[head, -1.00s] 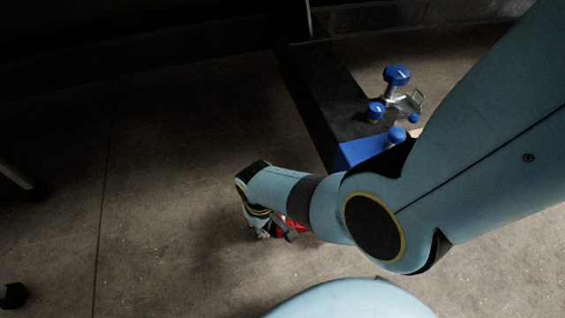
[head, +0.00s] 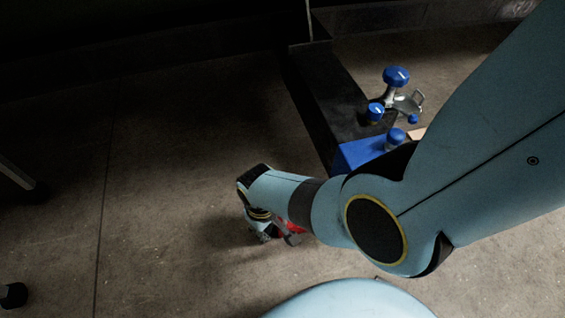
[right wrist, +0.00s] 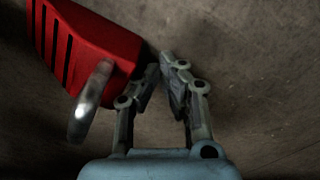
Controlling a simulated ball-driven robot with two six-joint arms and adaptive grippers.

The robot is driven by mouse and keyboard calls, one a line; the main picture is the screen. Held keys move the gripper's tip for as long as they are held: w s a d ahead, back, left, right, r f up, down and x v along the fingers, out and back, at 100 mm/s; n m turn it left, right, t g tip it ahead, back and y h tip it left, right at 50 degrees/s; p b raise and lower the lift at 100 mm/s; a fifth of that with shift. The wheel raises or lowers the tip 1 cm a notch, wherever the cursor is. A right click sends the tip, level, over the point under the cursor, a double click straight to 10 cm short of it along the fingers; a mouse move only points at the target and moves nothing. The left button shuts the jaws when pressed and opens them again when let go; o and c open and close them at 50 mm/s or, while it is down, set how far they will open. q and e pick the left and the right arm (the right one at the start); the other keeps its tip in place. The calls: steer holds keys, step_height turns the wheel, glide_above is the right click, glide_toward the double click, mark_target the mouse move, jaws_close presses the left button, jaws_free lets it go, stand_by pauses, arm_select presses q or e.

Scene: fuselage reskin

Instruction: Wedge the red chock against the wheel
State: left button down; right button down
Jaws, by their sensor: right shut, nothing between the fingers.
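The red chock (right wrist: 95,40) lies on the floor at the upper left of the right wrist view. It has dark slots and a curved metal handle (right wrist: 92,100). In the head view only a small red part (head: 290,227) shows beside my right gripper (head: 268,236); my arm hides the rest. In the right wrist view my right gripper (right wrist: 167,72) is shut and empty, just right of the chock; I cannot tell whether they touch. I cannot clearly identify the wheel; dark round ends of legs (head: 14,295) show at the left edge. My left gripper is not in view.
A dark base (head: 335,95) carries a blue block (head: 362,152) and fittings with blue knobs (head: 396,76), behind my right arm. A dark wall or low structure runs along the back. The concrete floor (head: 160,200) left of the gripper is clear.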

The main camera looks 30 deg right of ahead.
mark_target(288, 226)
steer(key=shift+s+d+p, duration=0.2)
steer(key=shift+d, duration=0.45)
steer(key=shift+s+d+p, duration=0.15)
steer(key=shift+d+p, duration=0.05)
steer(key=shift+d, duration=0.45)
steer(key=shift+s+a, duration=0.2)
steer(key=shift+a, duration=0.1)
steer(key=shift+s+d, duration=0.1)
steer(key=shift+d, duration=0.3)
steer(key=shift+s+d+p, duration=0.15)
steer(key=shift+d+p, duration=0.05)
steer(key=shift+d, duration=0.35)
steer(key=shift+s+d+p, duration=0.15)
steer(key=shift+d+p, duration=0.05)
steer(key=shift+d, duration=0.3)
steer(key=shift+s+d, duration=0.15)
steer(key=shift+d, duration=0.05)
stand_by(0.4)
steer(key=shift+s+d+p, duration=0.15)
steer(key=shift+d, duration=0.35)
steer(key=shift+s+d+p, duration=0.15)
steer(key=shift+d, duration=0.35)
stand_by(0.5)
